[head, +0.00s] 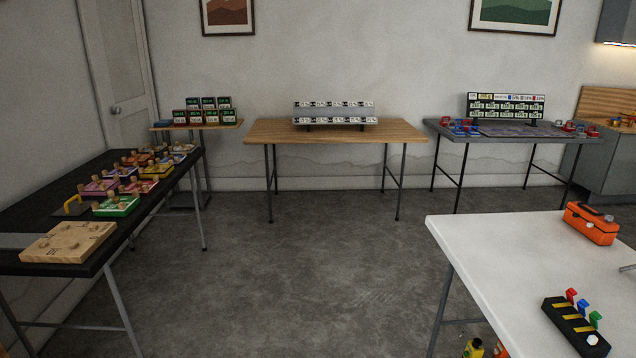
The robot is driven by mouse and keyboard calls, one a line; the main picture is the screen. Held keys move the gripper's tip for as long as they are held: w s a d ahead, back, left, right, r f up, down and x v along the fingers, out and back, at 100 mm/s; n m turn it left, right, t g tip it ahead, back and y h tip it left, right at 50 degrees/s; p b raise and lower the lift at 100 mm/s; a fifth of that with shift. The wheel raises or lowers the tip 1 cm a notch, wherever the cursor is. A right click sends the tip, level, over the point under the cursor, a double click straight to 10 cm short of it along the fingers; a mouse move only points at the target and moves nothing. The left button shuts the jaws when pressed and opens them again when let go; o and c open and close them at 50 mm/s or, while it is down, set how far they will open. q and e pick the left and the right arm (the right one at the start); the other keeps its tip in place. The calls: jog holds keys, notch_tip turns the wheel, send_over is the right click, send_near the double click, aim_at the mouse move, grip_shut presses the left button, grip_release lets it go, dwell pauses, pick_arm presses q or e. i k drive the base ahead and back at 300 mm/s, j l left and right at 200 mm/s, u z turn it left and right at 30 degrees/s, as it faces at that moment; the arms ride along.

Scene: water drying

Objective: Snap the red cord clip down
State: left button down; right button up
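The red cord clip (571,294) is the far one in a row of small coloured pieces on a black block with yellow stripes (572,325). It sticks up above the block. The block lies on the white table (480,260) at the lower right. Whether the red piece is hinged is too small to tell. Neither of my grippers shows in the head view.
An orange toolbox (591,223) stands farther back on the white table. A black table (130,235) with several coloured boards is at the left. A wooden table (400,131) with a rack and a grey table (430,126) stand along the back wall. The middle floor is clear.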

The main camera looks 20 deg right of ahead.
aim_at(571, 292)
jog(key=i+z, duration=0.3)
jog(key=i, duration=0.25)
jog(key=i+z, duration=0.25)
jog(key=i, duration=0.3)
jog(key=i+z, duration=0.2)
jog(key=i, duration=0.45)
jog(key=i+j+z, duration=0.1)
jog(key=i+z, duration=0.15)
jog(key=i, duration=0.4)
jog(key=z, duration=3)
